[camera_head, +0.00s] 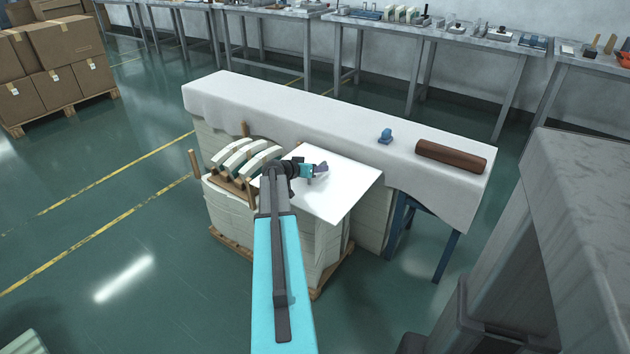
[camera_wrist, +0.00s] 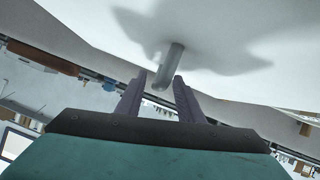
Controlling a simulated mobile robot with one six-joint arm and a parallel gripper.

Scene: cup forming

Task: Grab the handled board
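The white board (camera_head: 338,198) lies flat on the stacked pale sheets in front of the long covered table. My gripper (camera_head: 321,168) is over the board, pointing right. In the wrist view the gripper (camera_wrist: 160,77) has its two fingers apart. A grey rounded handle (camera_wrist: 174,57) stands out from the white board surface (camera_wrist: 235,75), its end in the gap between the fingertips. I see no clear contact on either side.
A long table with a white cloth (camera_head: 230,100) runs behind the board. It holds a small blue object (camera_head: 385,136) and a brown roll (camera_head: 450,157). Curved slatted pieces (camera_head: 245,158) stand left of my gripper. A grey bench (camera_head: 590,190) is at the right.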

